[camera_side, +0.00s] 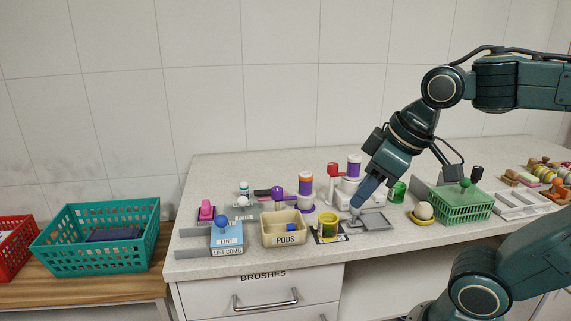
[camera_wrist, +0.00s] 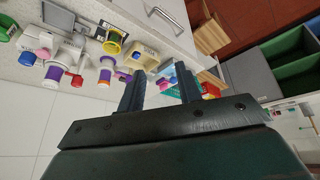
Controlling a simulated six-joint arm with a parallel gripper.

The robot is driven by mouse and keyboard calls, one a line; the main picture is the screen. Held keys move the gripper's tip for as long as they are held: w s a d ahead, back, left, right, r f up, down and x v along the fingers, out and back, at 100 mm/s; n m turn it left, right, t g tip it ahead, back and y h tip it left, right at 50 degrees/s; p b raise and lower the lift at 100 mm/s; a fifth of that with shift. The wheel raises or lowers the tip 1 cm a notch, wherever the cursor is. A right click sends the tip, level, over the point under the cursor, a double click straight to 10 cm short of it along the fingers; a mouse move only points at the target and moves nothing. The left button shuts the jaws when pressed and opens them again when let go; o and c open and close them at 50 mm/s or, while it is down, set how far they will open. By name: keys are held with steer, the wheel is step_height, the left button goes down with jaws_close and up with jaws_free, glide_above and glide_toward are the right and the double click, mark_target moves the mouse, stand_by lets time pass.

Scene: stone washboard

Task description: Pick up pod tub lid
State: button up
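The beige tub marked PODS (camera_side: 285,234) stands near the counter's front edge in the side view, with a small blue thing (camera_side: 291,227) at its top. It also shows in the wrist view, as a beige box (camera_wrist: 143,57). I cannot surely pick out a separate pod tub lid in either view. In the side view my gripper (camera_side: 357,211) points down by a flat grey tray (camera_side: 373,222), to the right of the tub; contact cannot be told. In the wrist view my gripper (camera_wrist: 159,82) has its fingers apart, with nothing held between them.
A yellow cup (camera_side: 328,229) stands between the tub and my gripper. A blue LINT box (camera_side: 227,238) is left of the tub. Purple-and-white bottles (camera_side: 305,190) stand behind. A green basket (camera_side: 461,204) is to the right; a teal basket (camera_side: 99,237) is far left.

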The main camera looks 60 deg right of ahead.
steer(key=w+d+r+n+g, duration=0.1)
steer(key=w+r+n, duration=0.1)
steer(key=w, duration=0.3)
steer(key=w+d+r+n, duration=0.1)
steer(key=w+n, duration=0.1)
steer(key=w, duration=0.2)
steer(key=n+g+h, duration=0.1)
steer(key=n+g, duration=0.2)
steer(key=n, duration=1)
glide_above(243, 197)
steer(key=s+a, duration=0.1)
steer(key=s, duration=0.1)
step_height(243, 197, down, 11)
steer(key=shift+w+a, duration=0.1)
steer(key=shift+w, duration=0.05)
steer(key=shift+f, duration=0.1)
steer(key=shift+w+d+f, duration=0.15)
steer(key=shift+w+f, duration=0.05)
steer(key=shift+f, duration=1.2)
steer(key=shift+w+d+f, duration=0.1)
steer(key=shift+w+f, duration=0.15)
steer(key=shift+f, duration=1.15)
steer(key=shift+w+d+f, duration=0.15)
steer(key=shift+w+f, duration=0.05)
steer(key=shift+f, duration=1.2)
